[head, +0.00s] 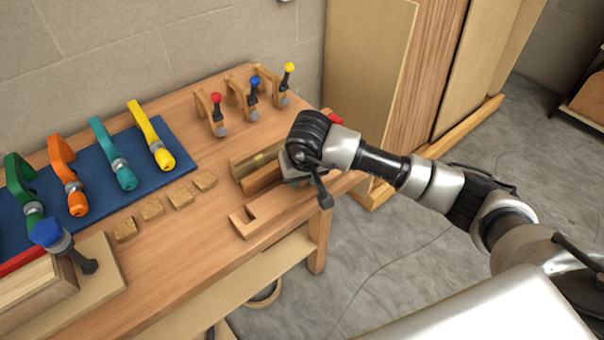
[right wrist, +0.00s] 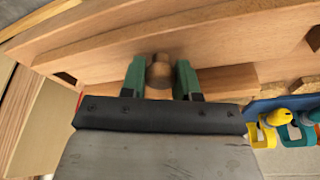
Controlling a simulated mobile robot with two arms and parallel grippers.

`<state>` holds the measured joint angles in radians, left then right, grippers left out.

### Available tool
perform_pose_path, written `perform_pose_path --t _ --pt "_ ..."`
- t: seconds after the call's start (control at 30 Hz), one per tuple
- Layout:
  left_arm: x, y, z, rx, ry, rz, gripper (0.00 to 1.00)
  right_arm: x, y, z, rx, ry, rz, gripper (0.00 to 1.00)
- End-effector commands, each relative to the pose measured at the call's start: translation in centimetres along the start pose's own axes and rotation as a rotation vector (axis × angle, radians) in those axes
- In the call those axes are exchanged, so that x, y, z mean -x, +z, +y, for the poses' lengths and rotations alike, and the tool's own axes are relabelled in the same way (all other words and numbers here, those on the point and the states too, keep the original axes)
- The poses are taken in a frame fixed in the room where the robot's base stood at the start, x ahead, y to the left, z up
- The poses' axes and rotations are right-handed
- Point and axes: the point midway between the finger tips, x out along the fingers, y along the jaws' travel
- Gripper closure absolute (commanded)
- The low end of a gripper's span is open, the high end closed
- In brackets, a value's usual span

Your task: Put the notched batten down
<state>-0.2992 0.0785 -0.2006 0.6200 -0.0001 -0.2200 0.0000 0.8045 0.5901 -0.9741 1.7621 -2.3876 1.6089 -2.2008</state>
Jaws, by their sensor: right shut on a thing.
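The notched batten (head: 283,206) is a long, light wooden piece with a square notch near its left end. It lies along the front edge at the right end of the bench. I cannot tell whether it touches the bench top. My right gripper (head: 300,176) is over it, and the arm hides part of it. In the right wrist view my right gripper's green fingers (right wrist: 160,78) are shut on a round wooden knob (right wrist: 159,70), which seems to belong to the batten (right wrist: 150,52). My left gripper is not in view.
The wooden bench (head: 185,235) holds several small wooden blocks (head: 180,196), a blue mat (head: 95,182) with coloured clamps, and wooden stands (head: 240,100) with coloured knobs. Wooden pieces (head: 258,163) lie just behind the batten. Tall panels (head: 375,80) stand beyond the bench's right end.

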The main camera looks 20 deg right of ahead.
Motion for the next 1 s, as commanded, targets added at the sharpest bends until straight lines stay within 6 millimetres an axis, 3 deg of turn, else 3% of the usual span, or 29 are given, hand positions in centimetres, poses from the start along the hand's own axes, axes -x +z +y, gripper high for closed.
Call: perform_pose_path --t 0.17,0.2,0.33,0.73,1.0 --pt "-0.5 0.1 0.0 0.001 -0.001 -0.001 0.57 -0.3 0.1 0.0 0.0 -0.001 0.002 1.0" --pt "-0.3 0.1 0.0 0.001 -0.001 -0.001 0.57 -0.2 0.1 0.0 0.0 0.0 0.0 0.63" --pt "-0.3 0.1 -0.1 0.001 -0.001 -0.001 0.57 -0.2 0.1 0.0 0.0 0.0 0.0 0.44" --pt "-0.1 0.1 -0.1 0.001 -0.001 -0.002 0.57 0.6 -0.1 0.0 0.0 -0.001 0.002 0.44" --pt "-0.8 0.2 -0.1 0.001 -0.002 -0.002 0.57 6.0 -0.1 0.0 0.002 -0.002 0.007 0.44"
